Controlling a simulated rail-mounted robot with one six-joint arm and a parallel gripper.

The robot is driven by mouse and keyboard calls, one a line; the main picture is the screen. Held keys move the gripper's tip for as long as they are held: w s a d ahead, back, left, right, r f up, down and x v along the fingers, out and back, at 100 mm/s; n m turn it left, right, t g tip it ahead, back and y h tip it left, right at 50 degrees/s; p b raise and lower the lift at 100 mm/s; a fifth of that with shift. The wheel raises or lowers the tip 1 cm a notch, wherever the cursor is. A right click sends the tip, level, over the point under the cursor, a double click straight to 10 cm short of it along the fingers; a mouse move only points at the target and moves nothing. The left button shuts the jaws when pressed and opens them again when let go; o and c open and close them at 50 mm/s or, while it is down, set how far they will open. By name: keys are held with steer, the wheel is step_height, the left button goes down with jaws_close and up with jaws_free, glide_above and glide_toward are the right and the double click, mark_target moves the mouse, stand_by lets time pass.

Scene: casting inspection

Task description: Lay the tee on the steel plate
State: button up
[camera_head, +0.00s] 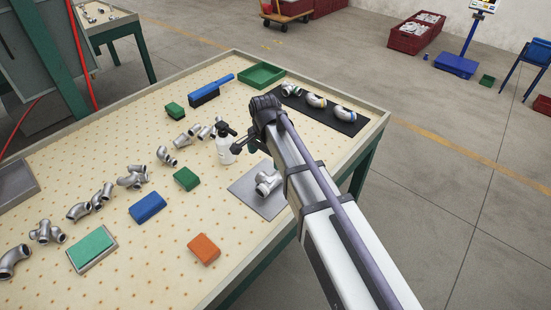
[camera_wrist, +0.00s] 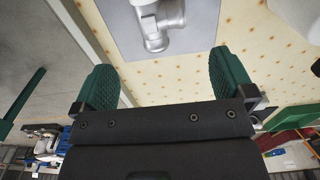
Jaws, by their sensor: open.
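The grey metal tee (camera_head: 267,183) lies on the flat grey steel plate (camera_head: 259,204) near the table's right edge. My arm hides the plate's right part. In the wrist view the tee (camera_wrist: 160,22) rests on the plate (camera_wrist: 201,38), with its upper part cut off by the frame. My gripper (camera_wrist: 165,82) is open, its two green ribbed fingers spread wide with nothing between them. The tee lies beyond the fingertips, apart from them. In the head view my gripper (camera_head: 250,146) is above the table, just behind the plate, partly hidden by my arm.
A white spray bottle (camera_head: 225,151) stands close left of my gripper. Several pipe fittings run along the table's left side. An orange block (camera_head: 204,249) and a blue block (camera_head: 147,208) lie in front.

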steer(key=s+d+n, duration=0.8)
steer(key=s+d, duration=0.8)
steer(key=d, duration=0.2)
steer(key=shift+s+d, duration=0.3)
steer(key=shift+s, duration=0.05)
steer(key=shift+c, duration=0.4)
